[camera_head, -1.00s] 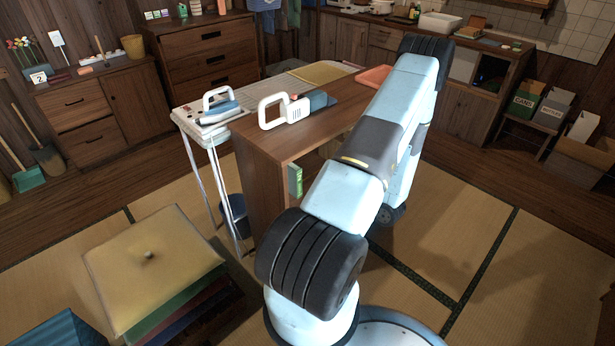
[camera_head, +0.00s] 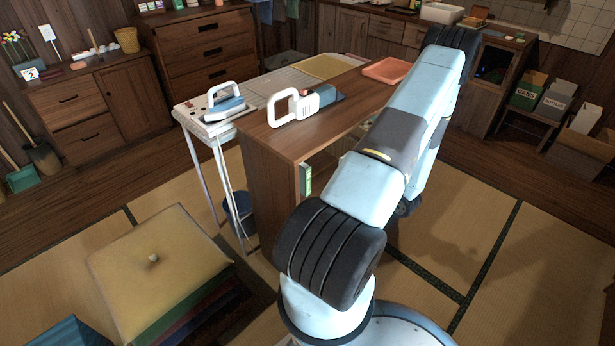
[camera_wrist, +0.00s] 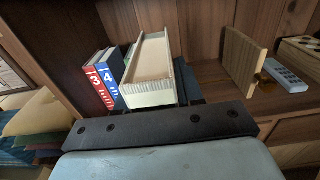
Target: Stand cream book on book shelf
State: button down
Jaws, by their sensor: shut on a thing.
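The cream book (camera_wrist: 150,72) is in the wrist view, pointing away from me into the book shelf, its pale ribbed end nearest me. My gripper (camera_wrist: 155,60) is shut on it; dark finger parts show beside it. In the head view my arm hides the gripper and the cream book. The brown wooden book shelf (camera_head: 272,190) stands in the middle of the head view. Inside it, a red book marked 3 (camera_wrist: 98,84) and a blue book marked 4 (camera_wrist: 112,78) stand upright just left of the cream book. I cannot tell whether the cream book touches the shelf board.
A wooden upright panel (camera_wrist: 240,60) stands right of the cream book, with a gap between. A light blue remote (camera_wrist: 287,76) and a checkered box (camera_wrist: 302,52) are farther right.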

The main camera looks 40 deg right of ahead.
jog(key=w+a, duration=0.2)
jog(key=w, duration=1.7)
notch_tip(320, 180, down, 7)
jog(key=shift+w+d, duration=0.25)
jog(key=shift+w, duration=0.05)
jog(key=c, duration=0.7)
grip_release()
jog(key=shift+f, duration=0.1)
jog(key=s, duration=0.8)
jog(key=s+d, duration=0.1)
jog(key=s, duration=0.3)
